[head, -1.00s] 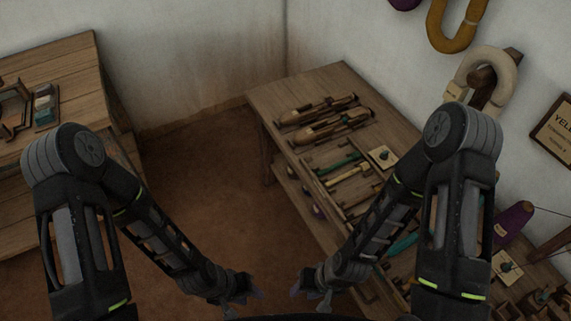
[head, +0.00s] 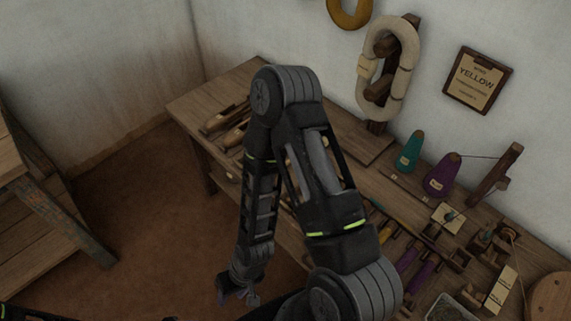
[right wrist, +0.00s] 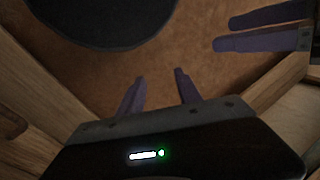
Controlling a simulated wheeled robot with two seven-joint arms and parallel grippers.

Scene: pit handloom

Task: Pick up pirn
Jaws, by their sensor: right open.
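Several thin pirns lie on the right-hand bench in the head view, among them a yellow-orange one (head: 389,231) and purple ones (head: 407,259). My right arm hides part of the bench. My right gripper (head: 238,297) hangs low in front of the bench, over the floor, open and away from the pirns. In the right wrist view its two purple fingers (right wrist: 157,92) stand apart with only floor between them. What looks like my left gripper (right wrist: 264,28) shows at the upper right of that view; its opening is unclear.
The bench (head: 378,150) also holds wooden shuttles (head: 228,122), a teal cone (head: 409,152), a purple cone (head: 441,175), a wooden post (head: 496,175) and a grey tray (head: 452,308). Another bench (head: 45,215) stands left; floor between is clear.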

